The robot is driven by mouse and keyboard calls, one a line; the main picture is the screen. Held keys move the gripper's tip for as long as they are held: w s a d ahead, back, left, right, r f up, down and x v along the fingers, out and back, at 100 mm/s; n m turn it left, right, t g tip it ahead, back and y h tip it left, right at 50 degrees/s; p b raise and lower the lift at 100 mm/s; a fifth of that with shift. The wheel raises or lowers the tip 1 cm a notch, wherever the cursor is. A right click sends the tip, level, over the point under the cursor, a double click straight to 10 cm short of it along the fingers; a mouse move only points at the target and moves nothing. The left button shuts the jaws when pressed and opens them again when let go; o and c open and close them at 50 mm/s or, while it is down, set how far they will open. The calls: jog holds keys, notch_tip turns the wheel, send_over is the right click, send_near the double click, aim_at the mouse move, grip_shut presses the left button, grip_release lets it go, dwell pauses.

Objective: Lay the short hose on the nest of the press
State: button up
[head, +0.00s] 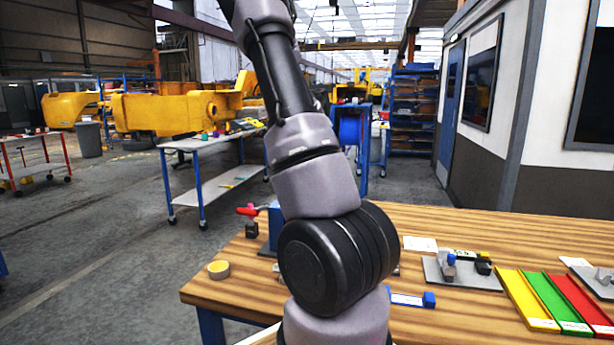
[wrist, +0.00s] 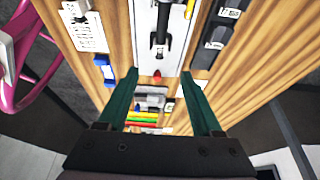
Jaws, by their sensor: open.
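My gripper (wrist: 158,82) is open and empty in the wrist view, with its two green fingers wide apart over the bench. In the head view my arm hides much of the bench's middle, and the gripper itself does not show. A blue upright body with a red handle (head: 246,211), possibly the press, stands at the bench's far left, partly behind my arm. In the wrist view a pale plate (wrist: 144,60) carries a dark lever-like part with a red tip; I cannot tell whether it belongs to the press. I cannot make out the short hose or the nest.
The wooden bench (head: 470,228) holds a yellow tape roll (head: 218,268), a blue-ended tool (head: 429,299), a grey plate with small fixtures (head: 463,282), and yellow, green and red trays (head: 553,302) at right. A white-topped cart (head: 210,150) stands beyond. Some front bench surface is clear.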

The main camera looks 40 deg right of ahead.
jog(key=w+a+r+n+t+y, duration=0.1)
jog(key=a+r+n+t+y, duration=0.15)
jog(key=a+r+n, duration=0.55)
jog(key=w+a+r+n+t+y, duration=0.1)
jog(key=a+r+n+t, duration=0.35)
jog(key=a, duration=0.75)
jog(key=s+a+r+n+t, duration=0.1)
jog(key=s+a+r+n, duration=0.4)
jog(key=a+n, duration=0.1)
jog(key=s+a+r+n+t+y, duration=0.1)
jog(key=s+a+r+n, duration=0.3)
jog(key=a, duration=0.4)
jog(key=shift+s+a+r+n+t, duration=0.4)
jog(key=shift+r+n+t, duration=0.2)
jog(key=shift+n+t, duration=0.25)
jog(key=shift+d, duration=0.15)
